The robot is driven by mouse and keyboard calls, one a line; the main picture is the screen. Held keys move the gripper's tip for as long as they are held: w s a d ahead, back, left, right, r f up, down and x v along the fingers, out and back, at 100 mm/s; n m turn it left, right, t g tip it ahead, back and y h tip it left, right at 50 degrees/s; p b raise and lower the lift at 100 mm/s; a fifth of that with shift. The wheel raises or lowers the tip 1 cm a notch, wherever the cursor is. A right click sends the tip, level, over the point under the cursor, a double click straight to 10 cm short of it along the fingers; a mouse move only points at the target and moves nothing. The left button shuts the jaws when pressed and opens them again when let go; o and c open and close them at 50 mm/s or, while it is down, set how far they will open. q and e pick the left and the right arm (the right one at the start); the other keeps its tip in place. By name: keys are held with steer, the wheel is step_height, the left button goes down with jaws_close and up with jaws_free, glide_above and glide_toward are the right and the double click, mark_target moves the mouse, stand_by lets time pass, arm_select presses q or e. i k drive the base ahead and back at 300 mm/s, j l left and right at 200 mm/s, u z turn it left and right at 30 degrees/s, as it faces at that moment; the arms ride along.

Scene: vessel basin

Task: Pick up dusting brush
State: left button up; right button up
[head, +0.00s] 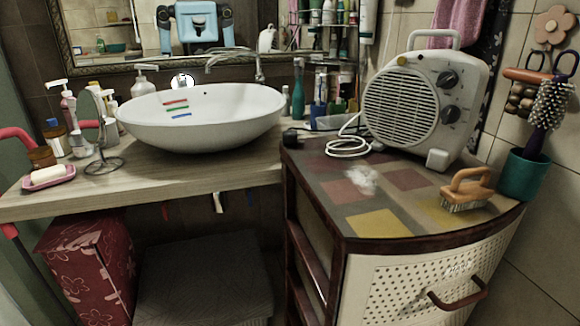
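A brush (467,190) with an orange-tan wooden loop handle and pale bristles lies bristles down on the cabinet top (407,179), near its right front edge; it looks like the dusting brush. It stands just left of a teal cup (524,174) and apart from any gripper. The cup holds a second brush (549,104), round with light bristles and a dark purple handle, standing upright. Neither of my grippers shows in the head view.
A white fan heater (405,108) stands behind the brush, with its white cable (347,146) coiled at left. A white basin (200,122) sits on the wooden counter (215,172). The cabinet's front left top is mostly clear, with a small white patch. A tiled wall is at right.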

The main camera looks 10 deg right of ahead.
mark_target(473, 195)
steer(key=z, duration=1.35)
